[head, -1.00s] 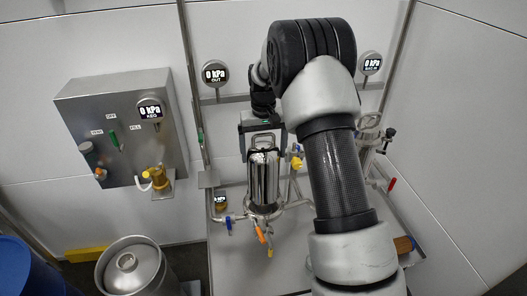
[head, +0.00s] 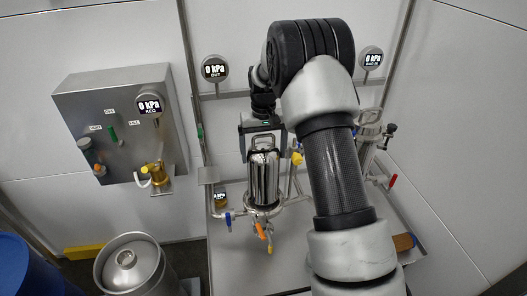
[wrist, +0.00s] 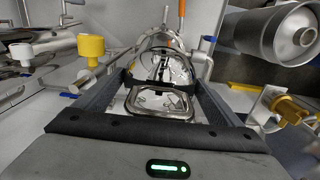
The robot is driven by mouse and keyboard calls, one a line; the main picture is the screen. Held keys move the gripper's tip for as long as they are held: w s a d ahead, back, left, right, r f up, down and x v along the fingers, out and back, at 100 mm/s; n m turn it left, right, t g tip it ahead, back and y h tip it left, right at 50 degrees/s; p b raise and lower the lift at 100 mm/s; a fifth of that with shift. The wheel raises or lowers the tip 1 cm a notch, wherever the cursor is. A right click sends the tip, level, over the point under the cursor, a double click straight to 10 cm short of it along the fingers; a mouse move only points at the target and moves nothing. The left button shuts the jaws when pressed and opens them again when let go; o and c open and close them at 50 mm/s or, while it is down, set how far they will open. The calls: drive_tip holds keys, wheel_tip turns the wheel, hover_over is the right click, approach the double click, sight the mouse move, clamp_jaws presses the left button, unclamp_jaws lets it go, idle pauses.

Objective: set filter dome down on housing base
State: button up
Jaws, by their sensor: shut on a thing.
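The filter dome (head: 263,178) is a shiny steel upright cylinder with a loop handle on top. My gripper (head: 262,141) is above it, shut on the handle. In the wrist view, my gripper (wrist: 160,88) has its two fingers at either side of the loop handle (wrist: 160,114), with the round dome below. The housing base (head: 264,209) is a steel ring with pipes under the dome. The dome's lower end is at the base's ring and looks upright; I cannot tell whether it is fully seated.
Blue (head: 229,219) and orange (head: 261,231) valve handles stand around the base. A yellow knob (head: 297,158) is close to the dome's right. A panel box (head: 120,125) is at left, a steel keg (head: 130,262) at lower left. My arm hides the right side.

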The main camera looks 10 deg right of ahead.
drive_tip(key=shift+f+b, duration=0.65)
drive_tip(key=shift+f, duration=0.5)
drive_tip(key=o, duration=1.9)
drive_tip(key=shift+f, duration=0.15)
drive_tip(key=shift+r+p, duration=2.25)
drive_tip(key=shift+r, duration=1.35)
